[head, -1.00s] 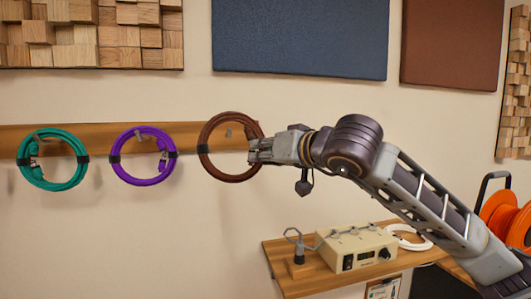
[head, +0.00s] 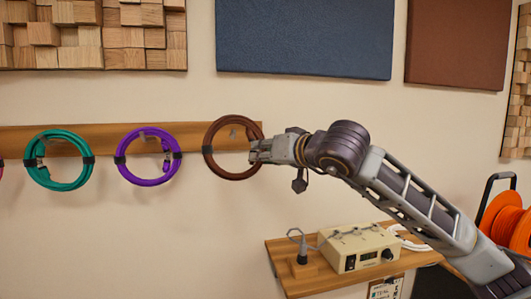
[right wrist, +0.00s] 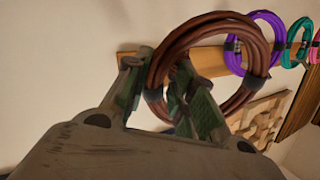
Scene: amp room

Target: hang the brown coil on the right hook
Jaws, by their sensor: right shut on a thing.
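The brown coil (head: 209,133) is upright in front of the right end of the wooden rail in the head view. A grey hook (head: 233,134) on the rail shows through the coil's opening, in its upper part. I cannot tell whether the coil is around the hook or still in front of its tip. My right gripper (head: 256,151) is shut on the coil's right side. In the right wrist view the fingers (right wrist: 160,92) pinch the coil (right wrist: 172,48) near a dark band, and they hide part of it. My left gripper is not in view.
A purple coil (head: 121,168) and a teal coil (head: 31,173) hang farther left on the rail (head: 105,134). A wooden shelf (head: 290,276) below my right arm holds a beige device (head: 348,251). An orange reel (head: 500,218) stands at right. The wall below the rail is clear.

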